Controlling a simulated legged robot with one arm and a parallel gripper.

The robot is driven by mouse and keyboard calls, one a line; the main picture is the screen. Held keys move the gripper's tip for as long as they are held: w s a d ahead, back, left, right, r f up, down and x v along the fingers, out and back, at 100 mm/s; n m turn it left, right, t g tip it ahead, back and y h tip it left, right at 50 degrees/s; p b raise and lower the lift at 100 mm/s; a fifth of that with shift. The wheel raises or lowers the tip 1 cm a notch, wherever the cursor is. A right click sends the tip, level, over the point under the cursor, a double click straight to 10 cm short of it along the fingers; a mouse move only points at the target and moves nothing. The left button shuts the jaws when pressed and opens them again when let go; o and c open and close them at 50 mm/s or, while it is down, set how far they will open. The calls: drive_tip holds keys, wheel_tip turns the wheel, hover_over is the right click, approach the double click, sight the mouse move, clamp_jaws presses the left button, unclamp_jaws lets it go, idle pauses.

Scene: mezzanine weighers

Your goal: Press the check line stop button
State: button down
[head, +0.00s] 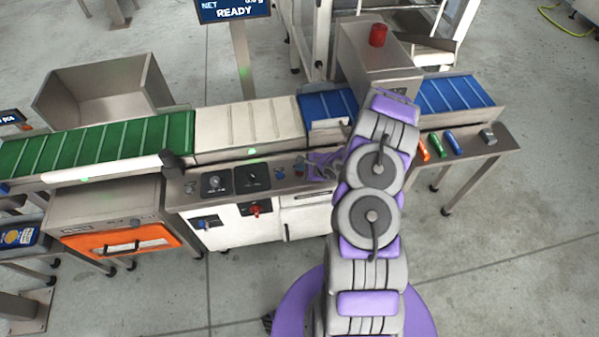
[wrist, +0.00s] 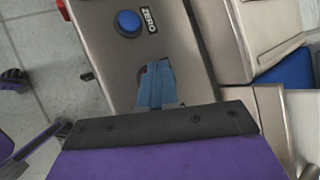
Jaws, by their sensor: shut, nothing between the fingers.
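No button with a readable check line stop label shows. A steel control panel (head: 225,187) runs along the front of the conveyor line, with black dials and small buttons on it. A blue round button (wrist: 129,22) beside the word ZERO shows on the steel top in the wrist view. A large red cap (head: 378,35) stands on the steel cabinet behind the belt. My gripper (head: 322,165) is over the right part of the panel, partly hidden by my arm. Its fingers (wrist: 157,84) are shut and empty, apart from the blue button in the wrist picture.
Green (head: 100,145), white (head: 250,122) and blue (head: 455,95) belts lie behind the panel. A red knob (head: 255,210) sticks out of the white cabinet front. Coloured cylinders (head: 437,146) lie on a steel shelf right of my arm. The floor in front is clear.

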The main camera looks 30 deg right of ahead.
sight(301, 173)
drive_tip(key=shift+f+b, duration=0.3)
drive_tip(key=shift+f, duration=0.1)
idle(0.7)
drive_tip(key=shift+r, duration=0.85)
drive_tip(key=shift+r+p, duration=0.55)
drive_tip(key=shift+r, duration=1.95)
